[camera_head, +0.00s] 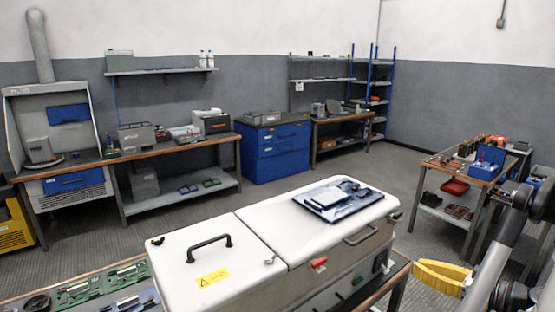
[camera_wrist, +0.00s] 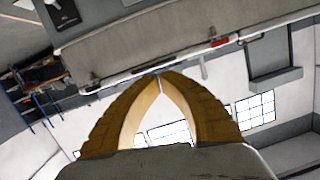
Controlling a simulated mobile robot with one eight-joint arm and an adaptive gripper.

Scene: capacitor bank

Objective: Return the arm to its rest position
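My arm comes in at the lower right of the head view. My gripper (camera_head: 424,272) has yellow fingers and hangs in the air to the right of a white two-lid machine (camera_head: 219,252). In the wrist view my gripper (camera_wrist: 160,75) has its two curved fingertips meeting, with an empty gap behind the tips. Nothing is held. The machine fills the top of the wrist view, tilted, with its red latch (camera_wrist: 219,41) beyond the fingertips. Most of my arm is cut off by the head view's right edge.
A dark flat device (camera_head: 345,203) lies on the machine's right lid. A bench (camera_head: 447,168) with a blue box (camera_head: 487,163) stands at the right, behind my arm. Green circuit boards (camera_head: 103,283) lie at the lower left. Open floor (camera_head: 300,184) lies behind the machine.

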